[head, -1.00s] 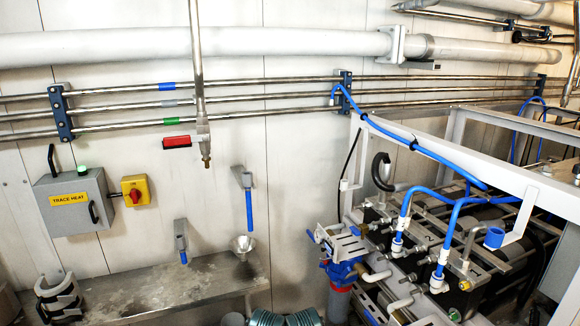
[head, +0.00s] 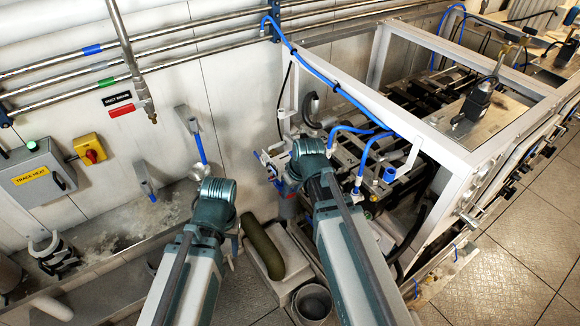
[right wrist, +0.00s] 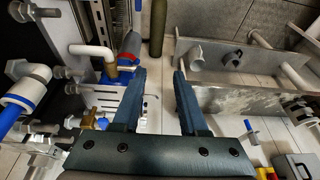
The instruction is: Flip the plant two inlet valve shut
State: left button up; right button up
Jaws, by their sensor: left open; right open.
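I cannot single out the plant two inlet valve by a readable label. The white-framed plant (head: 420,135) stands at the right in the head view, with blue hoses and fittings at its near end. A blue-and-white fitting (head: 268,160) shows there, just left of my right wrist. My right gripper (right wrist: 160,75) is open and empty in the right wrist view. A blue-and-red part (right wrist: 128,46) lies just beyond its left finger, and a brass fitting (right wrist: 92,120) is left of it. My left gripper (head: 232,243) is low in front of the bench, its jaws mostly hidden by my wrist.
A blue-handled lever (head: 200,148) hangs on the wall. A grey trace heat box (head: 38,172) is at the left, above a metal bench (head: 110,235). A dark green cylinder (head: 262,250) lies between my arms. Tiled floor (head: 500,270) is clear at the right.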

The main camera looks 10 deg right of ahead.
pick_arm(q)
notch_tip(320, 180, up, 5)
jog(key=p, duration=0.3)
pick_arm(e)
jog(key=w+d+r+t, duration=0.1)
jog(key=w+d+r, duration=0.1)
jog(key=r, duration=0.3)
jog(key=shift+w+d+r, duration=0.35)
jog(key=shift+w+d, duration=0.05)
jog(key=shift+d, duration=0.3)
jog(key=b+x, duration=1.2)
jog(key=x, duration=0.1)
jog(key=shift+a+f+b, duration=0.2)
jog(key=shift+f+b, duration=0.15)
jog(key=shift+f, duration=0.05)
pick_arm(q)
notch_tip(320, 180, down, 13)
jog(key=shift+r, duration=0.15)
pick_arm(e)
grip_shut()
